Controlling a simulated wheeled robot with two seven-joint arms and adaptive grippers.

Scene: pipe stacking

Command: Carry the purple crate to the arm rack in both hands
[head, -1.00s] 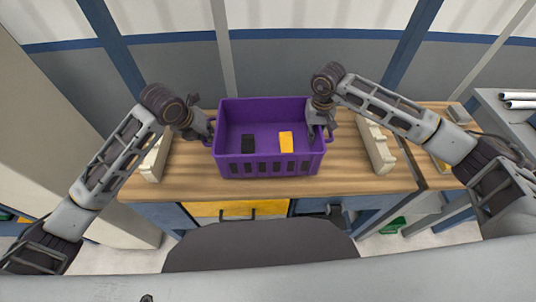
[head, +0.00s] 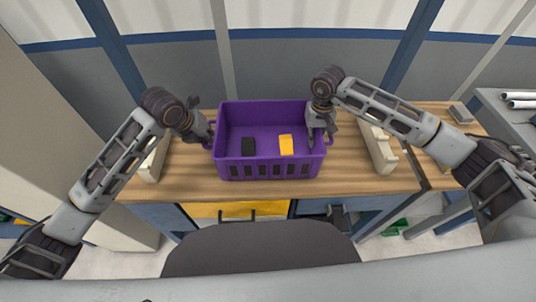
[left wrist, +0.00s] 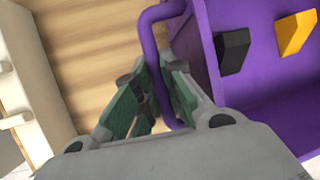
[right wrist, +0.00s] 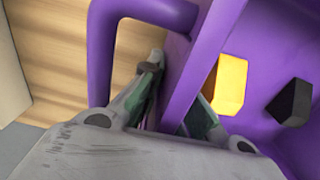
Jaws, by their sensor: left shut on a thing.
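The purple crate (head: 268,172) sits upright on the wooden table, with a black block (head: 248,147) and a yellow block (head: 286,145) inside. My left gripper (head: 207,133) is at its left side, shut on the left handle (left wrist: 150,45); the left wrist view shows the fingers around the handle bar. My right gripper (head: 318,138) is over the crate's right wall. In the right wrist view its fingers (right wrist: 175,100) straddle the wall, one between handle (right wrist: 101,50) and wall, one inside the crate. They stand apart, with a gap to the wall.
A cream rack piece (head: 154,160) stands on the table left of the crate, another (head: 378,148) to the right. The wooden table (head: 350,180) has free room at its front edge. A grey shelf (head: 500,115) with white rolls stands at the far right.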

